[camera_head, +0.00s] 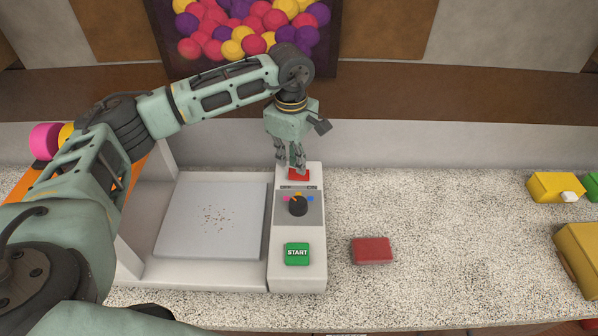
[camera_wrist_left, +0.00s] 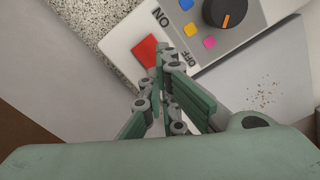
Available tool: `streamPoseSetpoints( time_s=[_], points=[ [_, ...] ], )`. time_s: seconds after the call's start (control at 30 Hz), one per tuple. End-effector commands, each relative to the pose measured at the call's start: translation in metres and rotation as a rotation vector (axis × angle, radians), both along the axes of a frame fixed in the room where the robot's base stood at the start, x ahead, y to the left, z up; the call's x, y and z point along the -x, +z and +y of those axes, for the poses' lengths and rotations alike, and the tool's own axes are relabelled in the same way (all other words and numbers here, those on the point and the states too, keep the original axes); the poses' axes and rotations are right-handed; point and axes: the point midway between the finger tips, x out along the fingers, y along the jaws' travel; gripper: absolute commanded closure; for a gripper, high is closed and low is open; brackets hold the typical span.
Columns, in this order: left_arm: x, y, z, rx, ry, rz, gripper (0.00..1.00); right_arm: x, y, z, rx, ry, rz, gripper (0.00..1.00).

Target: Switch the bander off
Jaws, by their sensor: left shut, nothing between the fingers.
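My left gripper (camera_head: 297,167) is shut and empty, pointing down at the red switch. My right gripper is not in view.
A red block (camera_head: 372,250) lies on the speckled counter (camera_head: 430,225) right of the panel. Yellow objects (camera_head: 556,187) stand at the far right. Pink and yellow rolls (camera_head: 46,140) are at the left. The counter between the red block and the yellow objects is clear.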

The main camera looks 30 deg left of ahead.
Motion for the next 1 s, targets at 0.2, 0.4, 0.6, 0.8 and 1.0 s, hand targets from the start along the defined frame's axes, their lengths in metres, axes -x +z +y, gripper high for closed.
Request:
streamPoseSetpoints(
  time_s=[0.2,0.4,0.6,0.8,1.0],
  points=[
    [0.0,0.0,0.0,0.0,0.0,0.0,1.0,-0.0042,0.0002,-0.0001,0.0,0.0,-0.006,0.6],
    [0.0,0.0,0.0,0.0,0.0,0.0,1.0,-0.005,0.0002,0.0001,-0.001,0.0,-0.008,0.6],
    [0.0,-0.0009,0.0,0.0,0.0,0.0,1.0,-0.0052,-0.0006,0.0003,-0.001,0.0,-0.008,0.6],
    [0.0,-0.0041,0.0,0.0,0.0,0.0,1.0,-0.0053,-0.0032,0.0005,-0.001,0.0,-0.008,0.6],
    [0.0,-0.0071,0.0001,0.0,0.0,0.0,1.0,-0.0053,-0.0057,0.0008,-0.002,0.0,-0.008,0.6]
  ],
)
